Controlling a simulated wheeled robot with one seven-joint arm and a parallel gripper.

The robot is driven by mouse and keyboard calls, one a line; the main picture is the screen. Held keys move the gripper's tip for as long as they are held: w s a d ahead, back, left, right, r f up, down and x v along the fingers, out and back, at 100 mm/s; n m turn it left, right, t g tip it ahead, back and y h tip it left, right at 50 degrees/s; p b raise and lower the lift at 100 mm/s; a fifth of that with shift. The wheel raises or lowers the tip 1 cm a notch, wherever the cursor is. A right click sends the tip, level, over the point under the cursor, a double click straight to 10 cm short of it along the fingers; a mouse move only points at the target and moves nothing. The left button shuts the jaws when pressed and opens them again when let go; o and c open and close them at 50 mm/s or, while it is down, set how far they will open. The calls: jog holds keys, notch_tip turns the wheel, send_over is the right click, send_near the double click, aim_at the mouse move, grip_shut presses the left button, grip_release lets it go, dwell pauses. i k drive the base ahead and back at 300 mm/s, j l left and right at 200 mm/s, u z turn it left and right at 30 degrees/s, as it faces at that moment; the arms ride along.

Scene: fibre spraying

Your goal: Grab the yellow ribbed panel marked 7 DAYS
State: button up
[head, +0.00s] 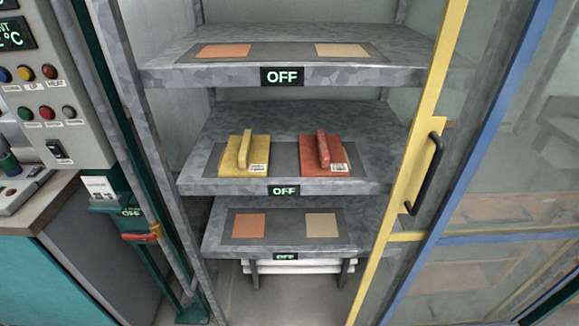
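A yellow panel (258,157) with one raised rib along its middle lies flat on the middle shelf, left of centre. A small white label with dark print sits at its lower right corner; the print is too small to read. A red panel (309,158) of like shape, also ribbed and labelled, lies to its right with a gap between them. My gripper is not in this view.
The grey shelf rack (375,186) has flat orange and tan squares on its upper and lower shelves. A yellow-framed door (408,170) with a black handle (436,165) stands at the right. A control panel (70,60) with buttons is at the left.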

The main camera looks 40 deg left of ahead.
aim_at(247, 154)
jog(key=u, duration=1.25)
jog(key=i+l, duration=0.35)
jog(key=i+l+u, duration=0.75)
jog(key=l, duration=0.35)
